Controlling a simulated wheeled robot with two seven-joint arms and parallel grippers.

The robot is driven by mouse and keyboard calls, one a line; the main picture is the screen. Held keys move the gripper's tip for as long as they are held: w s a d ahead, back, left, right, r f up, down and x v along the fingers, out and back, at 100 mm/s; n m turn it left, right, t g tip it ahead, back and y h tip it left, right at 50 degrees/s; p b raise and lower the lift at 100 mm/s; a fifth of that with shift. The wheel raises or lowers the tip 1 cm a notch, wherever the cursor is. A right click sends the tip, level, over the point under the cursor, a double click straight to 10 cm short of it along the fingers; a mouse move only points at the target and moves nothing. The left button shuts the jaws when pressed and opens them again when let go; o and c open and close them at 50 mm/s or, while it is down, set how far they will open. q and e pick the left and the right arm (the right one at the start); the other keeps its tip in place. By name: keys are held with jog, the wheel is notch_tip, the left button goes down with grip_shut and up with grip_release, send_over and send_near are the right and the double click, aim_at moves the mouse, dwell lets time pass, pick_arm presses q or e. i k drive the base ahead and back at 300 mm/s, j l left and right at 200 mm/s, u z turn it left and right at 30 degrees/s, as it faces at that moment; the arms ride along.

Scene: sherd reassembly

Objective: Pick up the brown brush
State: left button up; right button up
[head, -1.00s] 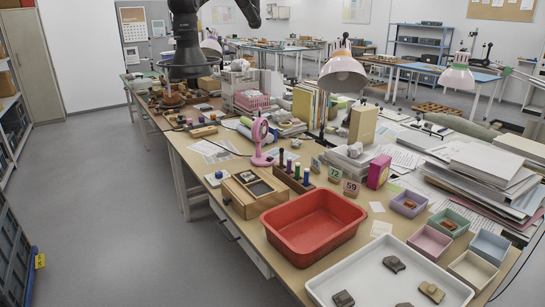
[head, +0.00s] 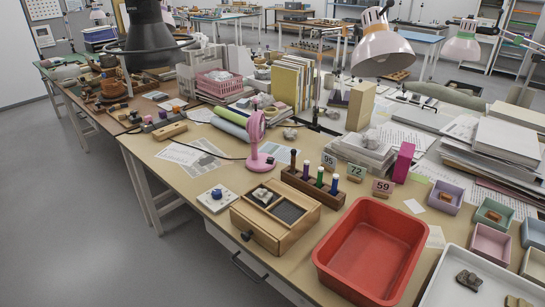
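I cannot make out a brown brush for certain in the head view. A tan wooden piece (head: 170,131) lies toward the left of the near table, too small to tell if it is a brush. A dark wooden holder (head: 314,188) with upright, coloured-capped tools stands mid-table, behind an open wooden box (head: 275,215). One of its tools has a dark top (head: 293,160); its kind is unclear. Neither of my grippers is in view.
A red tub (head: 370,250) and a white tray (head: 455,290) with sherds fill the table's front right. A pink fan (head: 257,140), lamp (head: 383,52) and paper stacks (head: 505,140) stand behind. Grey floor (head: 90,230) at left is clear.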

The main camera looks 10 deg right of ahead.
aim_at(294, 152)
jog(key=i+j, duration=0.65)
jog(key=j, duration=0.2)
jog(key=i+j+z, duration=0.1)
jog(key=i+j, duration=0.5)
jog(key=j, duration=0.25)
